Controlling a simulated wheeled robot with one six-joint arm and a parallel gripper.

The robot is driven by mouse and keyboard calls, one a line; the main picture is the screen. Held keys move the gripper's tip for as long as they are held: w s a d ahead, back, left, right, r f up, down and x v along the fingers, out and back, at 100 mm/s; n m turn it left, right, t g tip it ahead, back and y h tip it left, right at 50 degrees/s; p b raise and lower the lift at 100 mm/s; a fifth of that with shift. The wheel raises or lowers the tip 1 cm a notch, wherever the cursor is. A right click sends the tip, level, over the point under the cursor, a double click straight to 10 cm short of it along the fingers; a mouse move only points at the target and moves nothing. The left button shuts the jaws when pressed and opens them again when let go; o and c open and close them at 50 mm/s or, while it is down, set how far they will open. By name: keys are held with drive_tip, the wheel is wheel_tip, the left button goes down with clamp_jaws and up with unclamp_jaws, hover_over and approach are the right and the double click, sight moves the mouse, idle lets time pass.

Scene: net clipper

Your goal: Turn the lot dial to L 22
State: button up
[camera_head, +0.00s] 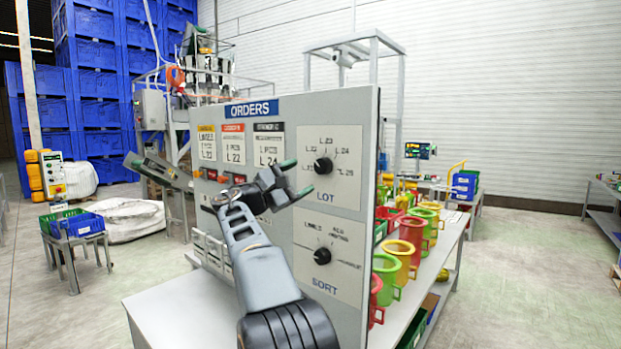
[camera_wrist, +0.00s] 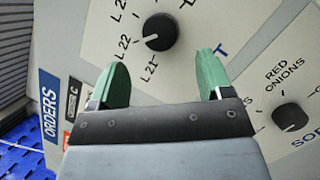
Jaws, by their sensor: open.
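The lot dial (camera_head: 323,166) is a round black knob on a pale plate marked LOT, in the upper right of the grey ORDERS board. In the wrist view the knob (camera_wrist: 160,32) shows a white pointer mark turned left and slightly down, about at the L 22 label (camera_wrist: 123,46). The L 21 label (camera_wrist: 150,71) lies below it. My gripper (camera_head: 298,178) is open and empty, just left of the knob in the head view. In the wrist view its green fingertips (camera_wrist: 163,62) are spread wide, with the knob beyond the gap and no contact visible.
The sort dial (camera_head: 322,256) sits lower on the same board; it also shows in the wrist view (camera_wrist: 290,113). Order cards, including L 22 (camera_head: 233,148), hang left of the LOT plate. Coloured net holders (camera_head: 398,258) stand on the bench right of the board.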

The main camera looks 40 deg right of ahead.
drive_tip(key=b+v, duration=0.1)
drive_tip(key=v, duration=0.7)
drive_tip(key=shift+a, duration=0.2)
wheel_tip(320, 180, down, 21)
drive_tip(key=w+a+t+y, duration=0.1)
drive_tip(key=a+t+y, duration=0.1)
drive_tip(key=t+y, duration=0.45)
drive_tip(key=s+a+f+m+y, duration=0.2)
drive_tip(key=s+a+f+y, duration=0.5)
drive_tip(key=a, duration=0.4)
drive_tip(key=s+a+f+m+t+y, duration=0.1)
drive_tip(key=s+a+f+m+y, duration=0.2)
drive_tip(key=s+a+f+y, duration=0.4)
drive_tip(key=shift+s+a+f, duration=0.85)
drive_tip(key=shift+s+a, duration=1.4)
drive_tip(key=shift+s, duration=0.15)
drive_tip(key=shift+y, duration=0.25)
